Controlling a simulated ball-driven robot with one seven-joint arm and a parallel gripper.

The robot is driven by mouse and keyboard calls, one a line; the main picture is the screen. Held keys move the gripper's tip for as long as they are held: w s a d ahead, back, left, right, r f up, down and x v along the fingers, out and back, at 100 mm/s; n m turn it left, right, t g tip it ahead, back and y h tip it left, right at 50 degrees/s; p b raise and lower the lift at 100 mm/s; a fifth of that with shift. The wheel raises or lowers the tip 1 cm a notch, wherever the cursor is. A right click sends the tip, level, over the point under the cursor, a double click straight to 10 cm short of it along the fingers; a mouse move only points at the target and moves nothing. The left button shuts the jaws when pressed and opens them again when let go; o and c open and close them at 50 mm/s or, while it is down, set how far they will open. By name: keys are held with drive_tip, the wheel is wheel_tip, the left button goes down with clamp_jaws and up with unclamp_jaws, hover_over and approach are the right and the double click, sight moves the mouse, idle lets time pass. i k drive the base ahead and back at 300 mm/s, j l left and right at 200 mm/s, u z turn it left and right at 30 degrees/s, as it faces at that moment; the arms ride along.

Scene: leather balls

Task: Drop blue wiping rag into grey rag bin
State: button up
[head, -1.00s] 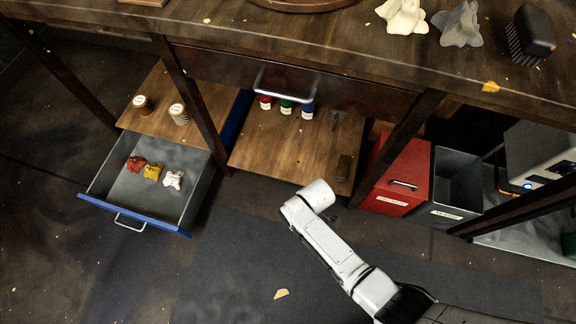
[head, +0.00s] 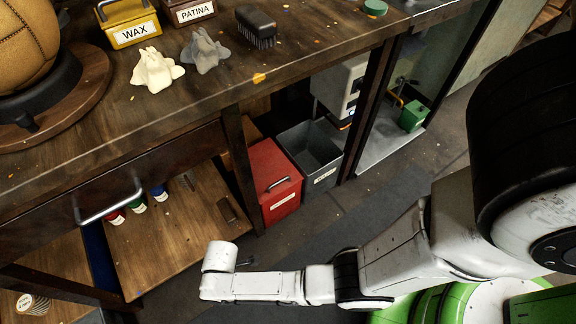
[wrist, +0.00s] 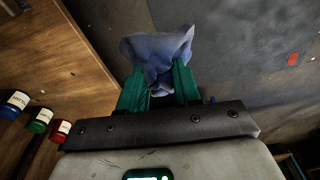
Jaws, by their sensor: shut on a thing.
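In the wrist view my gripper (wrist: 159,84) is shut on the blue wiping rag (wrist: 158,48), which bunches up between its green fingers and spreads out beyond the tips. The rag does not show in the head view; there only my white arm shows, low in front of the bench's lower shelf. The grey rag bin (head: 323,181) stands open on the floor under the bench, with a white label on its front. It is to the right of and beyond my arm's end, and it looks empty as far as I can see inside.
A red lidded bin (head: 273,183) stands just left of the grey bin. A bench leg (head: 241,165) stands left of the red bin. The bench top (head: 190,105) overhangs both bins. Jars (wrist: 39,121) stand on the lower shelf. A small green box (head: 413,116) is farther right.

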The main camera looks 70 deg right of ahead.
sight(307, 170)
drive_tip(key=k+l+z, duration=0.15)
drive_tip(key=l, duration=0.5)
drive_tip(key=l+z, duration=0.15)
drive_tip(key=l, duration=0.55)
drive_tip(key=i+l+z, duration=0.15)
drive_tip(key=l+z, duration=0.2)
